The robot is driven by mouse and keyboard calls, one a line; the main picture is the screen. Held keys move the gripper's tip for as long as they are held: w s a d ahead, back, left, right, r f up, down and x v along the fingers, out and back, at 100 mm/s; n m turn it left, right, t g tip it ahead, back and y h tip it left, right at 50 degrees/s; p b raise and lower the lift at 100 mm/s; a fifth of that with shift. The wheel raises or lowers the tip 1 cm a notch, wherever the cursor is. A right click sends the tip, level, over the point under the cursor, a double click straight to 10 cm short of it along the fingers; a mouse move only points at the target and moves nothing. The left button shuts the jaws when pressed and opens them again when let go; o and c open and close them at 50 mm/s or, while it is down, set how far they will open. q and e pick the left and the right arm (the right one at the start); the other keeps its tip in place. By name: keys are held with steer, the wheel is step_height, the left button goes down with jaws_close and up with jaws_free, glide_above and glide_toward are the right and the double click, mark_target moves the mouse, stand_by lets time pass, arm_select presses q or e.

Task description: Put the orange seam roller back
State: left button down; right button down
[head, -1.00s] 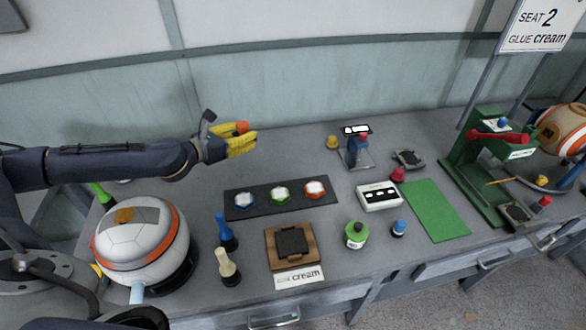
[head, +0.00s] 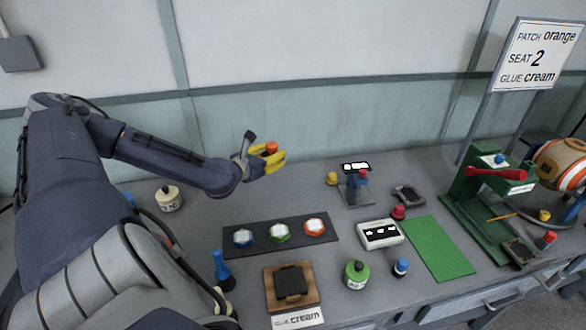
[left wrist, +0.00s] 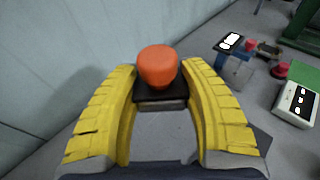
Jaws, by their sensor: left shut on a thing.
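The orange seam roller (head: 272,148) shows as a rounded orange knob between the yellow fingers of my left gripper (head: 270,160). In the left wrist view the orange knob (left wrist: 158,66) sits on a dark block, with the gripper's yellow fingers (left wrist: 160,100) on both sides. My left gripper is shut on it, held up above the back of the bench, behind the dark strip. The roller's lower part is hidden. A small metal stand (head: 358,190) with blue and red parts stands to the right. My right gripper is not in view.
A yellow-topped piece (head: 332,178) and a red-topped piece (head: 399,211) flank the stand. A dark strip (head: 262,237) bears three coloured discs. A white box (head: 380,234), green mat (head: 440,248) and green press (head: 480,200) lie to the right.

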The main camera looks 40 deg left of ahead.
mark_target(275, 205)
arm_select(q)
steer(key=shift+w+f, duration=0.1)
steer(key=shift+f, duration=0.2)
step_height(275, 205, down, 19)
steer(key=shift+f, duration=0.1)
stand_by(0.5)
steer(key=shift+f, duration=0.1)
steer(key=c, duration=0.7)
jaws_free()
steer(key=shift+v, duration=2.05)
steer(key=shift+w, duration=0.1)
